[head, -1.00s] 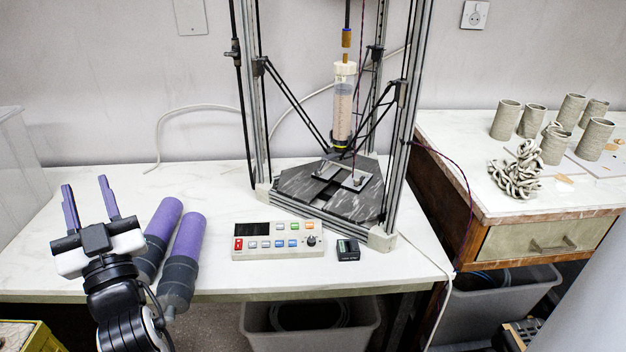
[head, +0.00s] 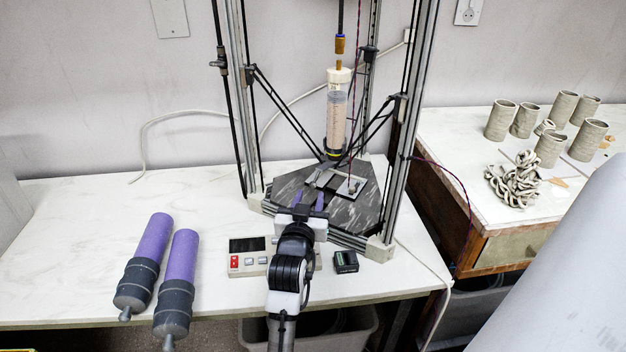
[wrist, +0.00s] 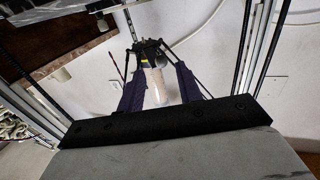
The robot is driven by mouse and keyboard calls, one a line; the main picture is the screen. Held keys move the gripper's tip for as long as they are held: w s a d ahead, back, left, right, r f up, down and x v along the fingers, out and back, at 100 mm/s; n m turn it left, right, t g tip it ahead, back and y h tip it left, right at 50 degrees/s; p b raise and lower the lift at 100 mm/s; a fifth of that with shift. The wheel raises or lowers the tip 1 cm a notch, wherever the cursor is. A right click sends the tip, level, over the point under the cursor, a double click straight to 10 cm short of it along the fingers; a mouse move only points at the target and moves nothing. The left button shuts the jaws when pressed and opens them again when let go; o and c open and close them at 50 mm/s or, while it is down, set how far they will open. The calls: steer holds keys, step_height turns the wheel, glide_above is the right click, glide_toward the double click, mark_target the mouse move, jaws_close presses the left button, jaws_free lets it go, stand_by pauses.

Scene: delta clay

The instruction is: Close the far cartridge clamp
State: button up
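A clear cartridge (head: 337,115) with pinkish-beige clay hangs upright inside the printer frame, and it also shows in the wrist view (wrist: 156,86). A dark holder with a yellow band (head: 333,153) is around its lower end. I cannot make out a separate far clamp or whether it is open. My gripper (head: 308,198) is over the front of the dark printer base, below and in front of the cartridge. Its two purple fingers are apart with nothing held. In the wrist view the fingers (wrist: 158,78) appear on either side of the cartridge, which is beyond them.
Metal posts (head: 240,110) and black rods flank the printer's dark base (head: 345,208). A control panel (head: 247,262) lies partly behind my arm, with a small black box (head: 345,261) beside it. Two purple-and-grey cylinders (head: 180,260) lie at left. Clay cups (head: 550,148) stand at right.

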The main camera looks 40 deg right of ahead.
mark_target(313, 187)
steer(key=p+x, duration=0.1)
steer(key=x, duration=0.5)
steer(key=shift+w, duration=0.1)
jaws_close()
